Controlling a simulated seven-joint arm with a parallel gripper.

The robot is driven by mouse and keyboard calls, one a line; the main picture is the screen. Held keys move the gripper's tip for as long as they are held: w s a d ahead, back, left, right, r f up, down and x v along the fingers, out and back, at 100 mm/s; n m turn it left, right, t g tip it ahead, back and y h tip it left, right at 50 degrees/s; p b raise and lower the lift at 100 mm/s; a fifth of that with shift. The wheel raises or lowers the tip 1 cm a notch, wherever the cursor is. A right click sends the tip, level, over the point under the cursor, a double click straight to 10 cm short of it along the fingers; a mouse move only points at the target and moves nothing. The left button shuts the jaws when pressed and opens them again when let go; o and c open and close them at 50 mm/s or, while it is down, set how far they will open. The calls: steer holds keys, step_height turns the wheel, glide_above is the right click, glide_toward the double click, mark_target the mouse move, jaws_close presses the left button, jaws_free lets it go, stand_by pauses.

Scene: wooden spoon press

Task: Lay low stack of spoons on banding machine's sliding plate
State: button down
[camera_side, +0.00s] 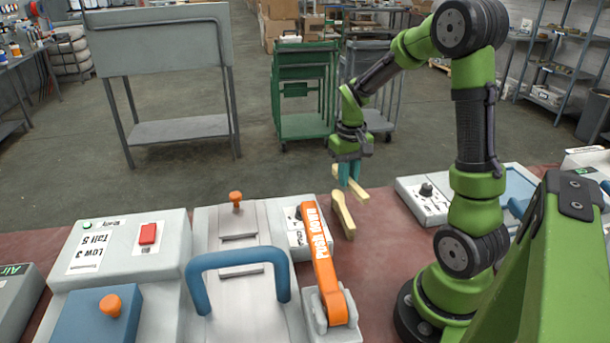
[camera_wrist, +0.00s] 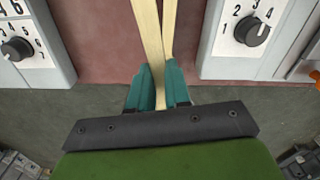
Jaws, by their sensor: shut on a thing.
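My gripper (camera_side: 349,180) has teal fingers shut on pale wooden spoons (camera_side: 342,214), held above the red-brown table. In the wrist view the fingers (camera_wrist: 158,78) close around the spoons (camera_wrist: 149,28), which show as two strips meeting at a narrow angle. The exact number of spoons is unclear. The banding machine stands left of my gripper in the side view. It has a pale metal plate (camera_side: 240,312) under a blue arched handle (camera_side: 238,258) and an orange PUSH DOWN lever (camera_side: 320,250). The spoons are apart from the plate.
A grey box with a red switch and Low/Tall label (camera_side: 118,243) stands at the left. A dial box (camera_side: 425,199) stands right of my gripper. The upright lever and arched handle are obstacles. Bare table (camera_side: 375,255) lies between the machine and my base.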

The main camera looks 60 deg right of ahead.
steer(key=w+a+r+n, duration=0.2)
steer(key=w+a, duration=0.7)
steer(key=a, duration=0.3)
steer(key=m, duration=0.4)
glide_toward(238, 233)
step_height(238, 233, down, 6)
steer(key=shift+f, duration=0.2)
steer(key=c, duration=1.1)
jaws_free()
steer(key=shift+f, duration=0.1)
